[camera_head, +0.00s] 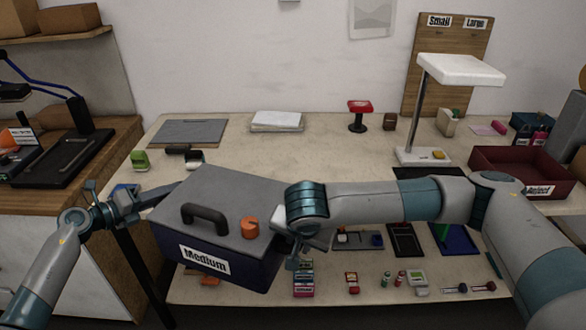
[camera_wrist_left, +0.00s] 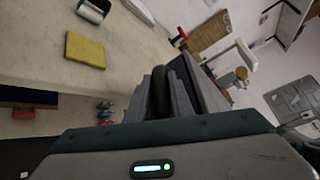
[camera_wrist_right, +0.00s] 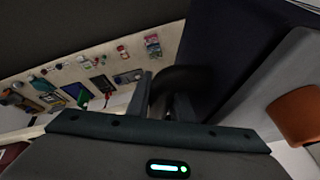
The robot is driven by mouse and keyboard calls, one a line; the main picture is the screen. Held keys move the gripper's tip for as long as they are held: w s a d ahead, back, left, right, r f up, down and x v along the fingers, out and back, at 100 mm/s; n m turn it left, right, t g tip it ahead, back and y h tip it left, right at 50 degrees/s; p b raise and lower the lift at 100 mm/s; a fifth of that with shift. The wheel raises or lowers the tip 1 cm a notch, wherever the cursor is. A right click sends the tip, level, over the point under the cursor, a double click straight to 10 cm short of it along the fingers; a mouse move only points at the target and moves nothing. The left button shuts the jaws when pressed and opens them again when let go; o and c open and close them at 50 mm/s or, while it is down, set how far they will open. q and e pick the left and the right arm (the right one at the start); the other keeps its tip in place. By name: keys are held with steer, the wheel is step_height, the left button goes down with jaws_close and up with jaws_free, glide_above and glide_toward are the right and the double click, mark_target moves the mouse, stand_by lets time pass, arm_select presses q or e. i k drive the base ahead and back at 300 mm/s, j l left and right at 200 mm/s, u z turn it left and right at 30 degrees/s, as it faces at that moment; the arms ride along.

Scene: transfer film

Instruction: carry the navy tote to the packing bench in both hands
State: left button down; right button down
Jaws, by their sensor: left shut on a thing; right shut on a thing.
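The navy tote (camera_head: 213,262) has a grey lid (camera_head: 222,192), a black top handle (camera_head: 204,217) and a "Medium" label. An orange cylinder (camera_head: 250,228) sits on the lid; it also shows in the right wrist view (camera_wrist_right: 298,115). My left gripper (camera_head: 150,197) is shut on the tote's left side. My right gripper (camera_head: 292,240) is shut on its right side, where a dark side handle (camera_wrist_right: 182,82) shows between the fingers in the right wrist view. The tote looks slightly tilted and covers the front left of the pale bench (camera_head: 310,160). Its underside is hidden.
Papers (camera_head: 277,121), a grey mat (camera_head: 188,133), a red-topped stand (camera_head: 359,115), a white lamp (camera_head: 460,72) and a maroon "Reject" bin (camera_head: 520,168) stand on the bench. The middle behind the tote is clear.

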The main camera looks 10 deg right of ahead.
mark_target(288, 177)
steer(key=i+l, duration=0.95)
steer(key=l, duration=0.1)
